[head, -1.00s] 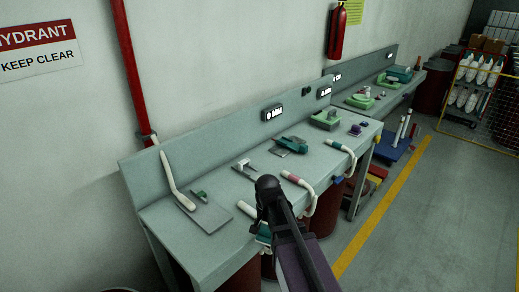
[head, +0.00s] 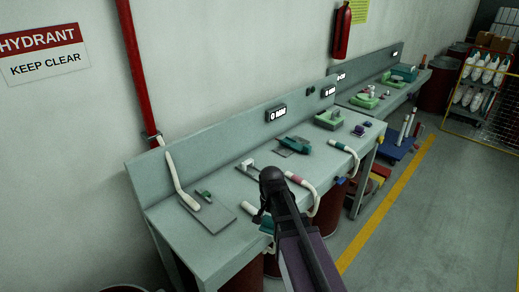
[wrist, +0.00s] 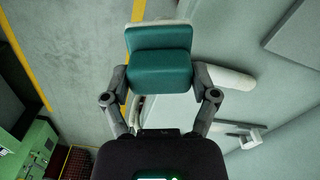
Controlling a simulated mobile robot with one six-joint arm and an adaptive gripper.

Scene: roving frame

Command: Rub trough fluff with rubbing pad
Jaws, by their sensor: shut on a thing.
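My gripper (wrist: 161,88) is shut on a teal pad (wrist: 160,70) with a pale backing, gripping it from both sides in the wrist view. In the head view my gripper (head: 262,218) is over the front edge of the near grey bench (head: 226,188), and the pad (head: 266,227) is partly hidden by it. A white cylinder (wrist: 228,77) shows beside the right finger in the wrist view. I cannot make out a trough or any fluff for certain.
Small fixtures stand on the bench: a grey plate (head: 212,217), a teal tool (head: 294,145), a green block (head: 329,121) and curved white hoses (head: 307,186). Red drums (head: 331,208) stand beneath. Open floor (head: 430,220) lies right of the yellow line (head: 390,198).

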